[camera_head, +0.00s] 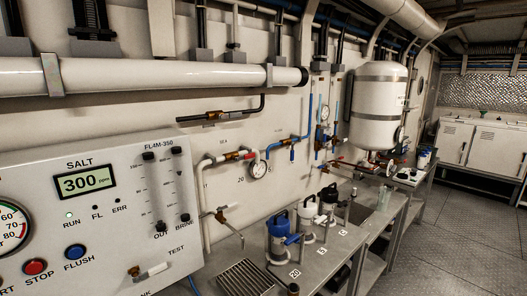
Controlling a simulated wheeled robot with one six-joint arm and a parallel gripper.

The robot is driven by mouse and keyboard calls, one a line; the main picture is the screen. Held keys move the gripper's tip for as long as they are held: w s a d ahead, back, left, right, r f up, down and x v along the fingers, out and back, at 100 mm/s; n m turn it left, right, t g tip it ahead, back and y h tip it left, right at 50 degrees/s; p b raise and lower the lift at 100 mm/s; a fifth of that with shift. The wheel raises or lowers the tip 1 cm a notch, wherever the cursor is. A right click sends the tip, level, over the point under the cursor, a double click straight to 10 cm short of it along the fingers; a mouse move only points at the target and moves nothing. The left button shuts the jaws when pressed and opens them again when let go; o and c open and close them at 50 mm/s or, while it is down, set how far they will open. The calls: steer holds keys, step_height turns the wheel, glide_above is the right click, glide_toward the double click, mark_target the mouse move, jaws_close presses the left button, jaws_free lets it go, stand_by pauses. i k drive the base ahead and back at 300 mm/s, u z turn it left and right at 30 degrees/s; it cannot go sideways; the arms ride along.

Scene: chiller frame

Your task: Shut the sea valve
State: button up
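Candidates on the white wall include a brass valve (212,117) on a dark pipe and a brass fitting (234,156) on a white pipe beside a round gauge (258,169). A blue-handled pipe fitting (292,151) is further right. A red-handled valve (345,161) sits below the white tank. A brass tap (221,216) stands low over the bench. Whether any of them is open or shut is too small to tell. My gripper is not in view.
A control panel (120,215) with a display, buttons and a test tap (150,270) fills the lower left. A metal bench (330,245) holds blue and white filter housings. A white tank (377,107) hangs at right. The floor (455,235) at right is clear.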

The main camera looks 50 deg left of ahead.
mark_target(250, 156)
steer(key=u, duration=0.45)
steer(key=i, duration=0.95)
steer(key=u, duration=0.75)
